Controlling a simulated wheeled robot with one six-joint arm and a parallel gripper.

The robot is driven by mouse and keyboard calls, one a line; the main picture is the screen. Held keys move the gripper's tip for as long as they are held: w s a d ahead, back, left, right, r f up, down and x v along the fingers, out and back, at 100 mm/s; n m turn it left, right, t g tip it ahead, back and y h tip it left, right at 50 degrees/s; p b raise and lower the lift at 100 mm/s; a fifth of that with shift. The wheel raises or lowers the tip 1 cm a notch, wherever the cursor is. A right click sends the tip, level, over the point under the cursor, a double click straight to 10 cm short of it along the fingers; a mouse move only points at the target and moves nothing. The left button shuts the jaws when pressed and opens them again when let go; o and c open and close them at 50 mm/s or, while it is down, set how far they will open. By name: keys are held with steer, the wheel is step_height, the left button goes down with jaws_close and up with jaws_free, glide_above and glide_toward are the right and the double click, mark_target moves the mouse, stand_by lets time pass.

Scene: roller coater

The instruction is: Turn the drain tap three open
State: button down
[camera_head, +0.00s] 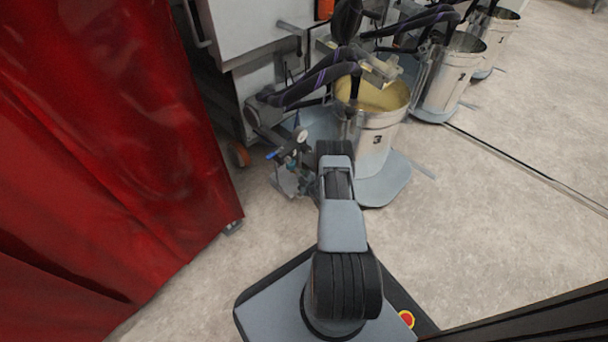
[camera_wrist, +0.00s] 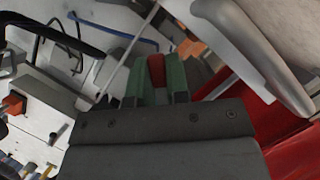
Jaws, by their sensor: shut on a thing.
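In the wrist view my gripper (camera_wrist: 157,85) has its green fingers closed on a small red piece (camera_wrist: 157,68), which looks like the handle of the drain tap. The rest of the tap is hidden behind the fingers, and how far it is turned cannot be told. The bucket holds pale yellow liquid (camera_head: 375,97).
Blue-handled fittings (camera_head: 290,155) stand left of my arm, near the floor. Dark hoses (camera_head: 320,80) run above the bucket. Further buckets (camera_head: 455,70) stand at the back right. A red curtain (camera_head: 100,150) closes off the left. The floor at right (camera_head: 500,220) is clear.

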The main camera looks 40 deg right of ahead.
steer(key=m+y, duration=0.1)
steer(key=a+m+y, duration=0.1)
steer(key=m, duration=0.1)
steer(key=shift+a+f+g, duration=0.2)
steer(key=shift+f+g, duration=0.15)
steer(key=shift+g, duration=0.05)
steer(key=shift+s+a+f+m+g+y, duration=0.15)
steer(key=shift+a+m+y, duration=0.2)
steer(key=shift+m+y, duration=0.35)
steer(key=shift+a+r+m+g+y, duration=0.15)
steer(key=shift+a+m+y, duration=0.25)
steer(key=shift+m, duration=0.5)
steer(key=shift+d+f, duration=0.1)
steer(key=c, duration=1.2)
jaws_free()
steer(key=shift+o, duration=0.5)
steer(key=shift+d, duration=0.1)
steer(key=shift+s, duration=0.15)
steer(key=p+v, duration=0.6)
steer(key=v, duration=0.7)
steer(key=shift+s, duration=0.25)
